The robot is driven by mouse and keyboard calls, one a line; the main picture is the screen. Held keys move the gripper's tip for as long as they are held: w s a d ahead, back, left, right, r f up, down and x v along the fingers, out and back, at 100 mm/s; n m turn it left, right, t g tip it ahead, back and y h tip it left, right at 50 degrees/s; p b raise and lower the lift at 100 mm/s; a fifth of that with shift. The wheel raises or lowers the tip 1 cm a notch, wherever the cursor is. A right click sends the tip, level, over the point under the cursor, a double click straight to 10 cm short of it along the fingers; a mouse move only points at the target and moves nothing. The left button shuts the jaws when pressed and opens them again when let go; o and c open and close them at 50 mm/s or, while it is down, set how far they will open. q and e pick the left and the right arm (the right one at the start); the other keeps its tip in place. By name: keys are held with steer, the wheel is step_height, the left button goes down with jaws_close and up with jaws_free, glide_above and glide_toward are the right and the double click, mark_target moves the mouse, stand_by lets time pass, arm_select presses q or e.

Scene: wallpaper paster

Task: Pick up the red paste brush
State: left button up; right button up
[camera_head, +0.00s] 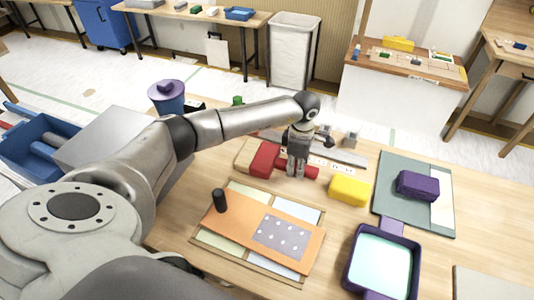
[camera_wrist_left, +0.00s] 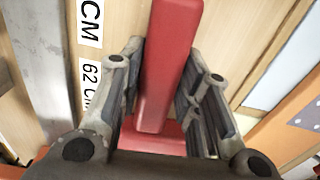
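The red paste brush (camera_head: 265,160) lies on the wooden table, its block to the left and its handle running right under my gripper. My left gripper (camera_head: 297,174) points down over the handle. In the left wrist view the red handle (camera_wrist_left: 168,60) runs between the two fingers of my left gripper (camera_wrist_left: 166,75). Both fingers are drawn in close against its sides and look shut on it. The brush still looks level with the table. My right gripper is in neither view.
A yellow block (camera_head: 349,190) lies just right of the brush. An orange board (camera_head: 255,232) with a black knob is in front. A purple tray (camera_head: 382,263) and a purple brush (camera_head: 417,185) on a grey-green board are to the right. A metal ruler (camera_wrist_left: 45,70) lies behind.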

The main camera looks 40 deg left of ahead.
arm_select(q)
steer(key=c, duration=0.4)
steer(key=shift+r, duration=0.1)
steer(key=shift+r, duration=0.5)
step_height(320, 180, up, 2)
steer(key=shift+r, duration=0.15)
steer(key=s+d+r+b, duration=0.2)
steer(key=s+d+r, duration=0.4)
steer(key=s+r, duration=0.3)
steer(key=s, duration=0.3)
steer(key=shift+s+r+b, duration=0.3)
steer(key=shift+s, duration=0.05)
